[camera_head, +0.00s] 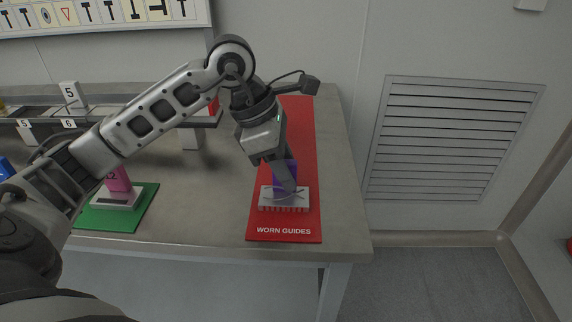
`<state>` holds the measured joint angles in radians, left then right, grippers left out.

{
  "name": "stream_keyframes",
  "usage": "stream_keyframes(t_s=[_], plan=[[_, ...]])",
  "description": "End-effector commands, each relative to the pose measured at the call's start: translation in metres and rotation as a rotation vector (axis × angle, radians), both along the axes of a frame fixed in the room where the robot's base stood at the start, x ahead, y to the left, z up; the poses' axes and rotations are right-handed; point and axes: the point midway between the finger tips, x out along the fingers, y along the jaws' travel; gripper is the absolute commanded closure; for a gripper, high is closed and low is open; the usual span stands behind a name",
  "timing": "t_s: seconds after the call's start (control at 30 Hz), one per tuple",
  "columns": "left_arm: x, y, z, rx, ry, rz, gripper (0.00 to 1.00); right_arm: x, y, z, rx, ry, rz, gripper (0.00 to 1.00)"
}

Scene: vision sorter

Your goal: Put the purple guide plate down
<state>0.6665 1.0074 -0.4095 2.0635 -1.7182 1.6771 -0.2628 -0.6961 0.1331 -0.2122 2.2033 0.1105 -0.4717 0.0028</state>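The purple guide plate has a purple block (278,172) on top of a pale plate (297,202) with a toothed lower edge. It is over the front part of the red mat (284,222) marked "WORN GUIDES". I cannot tell whether it touches the mat or hangs just above it. My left gripper (286,180) reaches down from above with one finger across the front of the purple block. It appears shut on the block; the other finger is hidden behind it. My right gripper is not in view.
A similar plate with a magenta block (118,180) marked 2 stands on a green mat (138,212) at the left.

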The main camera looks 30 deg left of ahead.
Motion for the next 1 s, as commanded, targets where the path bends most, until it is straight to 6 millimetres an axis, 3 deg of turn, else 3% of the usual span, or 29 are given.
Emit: stream_keyframes(t_s=[0.37,0.8,1.0], plan=[[0.000,0.001,0.007,0.000,0.000,0.001,0.62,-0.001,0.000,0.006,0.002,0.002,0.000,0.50],[-0.017,0.030,0.088,0.001,-0.003,0.003,0.62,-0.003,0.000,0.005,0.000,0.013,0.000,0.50],[-0.023,0.037,0.110,-0.001,-0.001,0.001,0.62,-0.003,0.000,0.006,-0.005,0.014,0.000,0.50]])
